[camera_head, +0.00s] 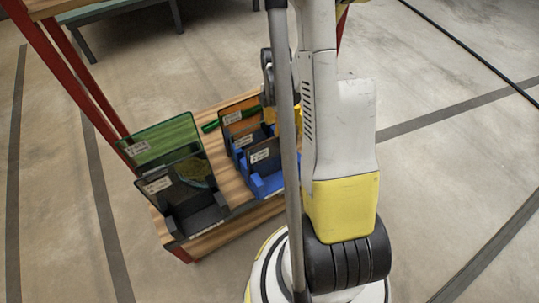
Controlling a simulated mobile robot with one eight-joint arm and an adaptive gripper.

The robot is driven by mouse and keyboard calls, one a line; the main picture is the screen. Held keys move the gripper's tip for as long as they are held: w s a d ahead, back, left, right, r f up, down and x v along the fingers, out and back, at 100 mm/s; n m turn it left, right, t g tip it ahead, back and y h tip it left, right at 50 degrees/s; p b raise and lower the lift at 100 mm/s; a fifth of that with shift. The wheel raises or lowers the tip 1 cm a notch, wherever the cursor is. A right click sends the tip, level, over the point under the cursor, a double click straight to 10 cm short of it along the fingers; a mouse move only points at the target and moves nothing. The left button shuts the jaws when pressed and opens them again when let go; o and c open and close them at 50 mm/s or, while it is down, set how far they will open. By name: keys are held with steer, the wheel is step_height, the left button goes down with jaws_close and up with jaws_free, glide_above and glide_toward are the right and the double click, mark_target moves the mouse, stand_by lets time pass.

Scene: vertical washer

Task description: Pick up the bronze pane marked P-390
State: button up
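A brown-orange tinted pane (238,115), which looks bronze, stands upright at the back of the wooden shelf (222,182). It has a small white label, too small to read, so I cannot confirm P-390. My gripper (268,95) is a dark shape at the pane's upper right edge, partly hidden behind a grey pole. I cannot tell whether its fingers are open or shut, or whether they touch the pane. Smaller dark panes (265,156) with labels stand in blue holders (266,186) in front of it.
A green pane (158,144) and a dark grey pane (182,183) stand to the left, the grey one in a black holder (200,218). Red posts (75,85) rise at the shelf's left. My arm covers the shelf's right side. Open concrete floor (440,180) lies right.

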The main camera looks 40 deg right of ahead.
mark_target(273, 138)
steer(key=f+b, duration=0.1)
steer(key=f, duration=0.2)
steer(key=f+b, duration=0.2)
steer(key=f, duration=0.2)
steer(key=shift+w+a+f, duration=0.1)
steer(key=shift+w+f, duration=0.05)
steer(key=shift+w, duration=0.05)
jaws_close()
